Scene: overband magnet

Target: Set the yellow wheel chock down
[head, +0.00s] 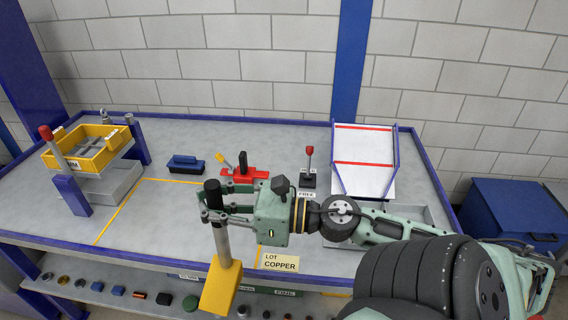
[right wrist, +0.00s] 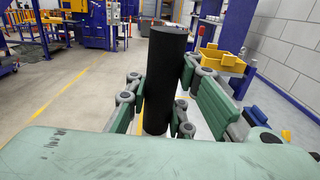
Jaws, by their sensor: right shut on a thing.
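The yellow wheel chock (head: 222,288) hangs at the lower end of a grey rod with a black grip (head: 213,194). My right gripper (head: 212,205) is shut on the black grip, and the chock hangs below it, in front of the table's front edge in the head view. In the right wrist view the black grip (right wrist: 160,80) stands between the green fingers of my right gripper (right wrist: 155,105). The chock itself is hidden in that view. My left gripper is not in view.
The grey table (head: 150,240) has a blue rim. On it stand a yellow tray (head: 80,160), a blue block (head: 186,164), a red clamp-like thing (head: 245,172), a red-knobbed lever (head: 309,165) and a white sloped board (head: 362,180). A shelf (head: 100,292) below holds several small items.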

